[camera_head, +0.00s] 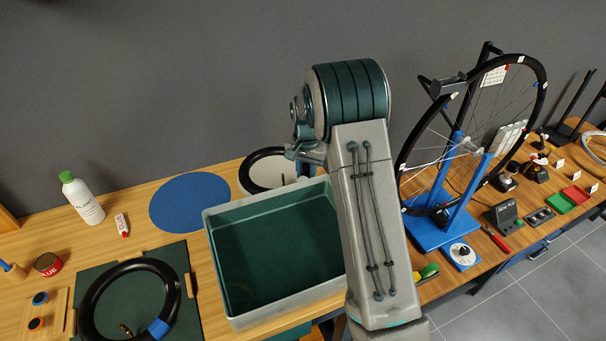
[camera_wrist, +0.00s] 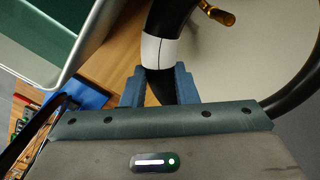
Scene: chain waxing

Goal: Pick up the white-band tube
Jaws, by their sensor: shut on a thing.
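The white-band tube (camera_wrist: 165,30) is a black ring with a white band and a gold valve. In the wrist view my gripper (camera_wrist: 160,82) is shut on the black part of it just beside the white band. In the head view part of the tube (camera_head: 262,155) shows behind the green-lined bin, around a pale surface. My arm hides its right side and most of the gripper there, so I cannot tell whether the tube is clear of that surface.
The grey bin (camera_head: 222,262) stands close in front of the tube. A blue-band tube (camera_head: 89,297) lies on a green mat at the left. A blue disc (camera_head: 190,201), a white bottle (camera_head: 82,199) and a wheel on a blue stand (camera_head: 440,236) are also on the bench.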

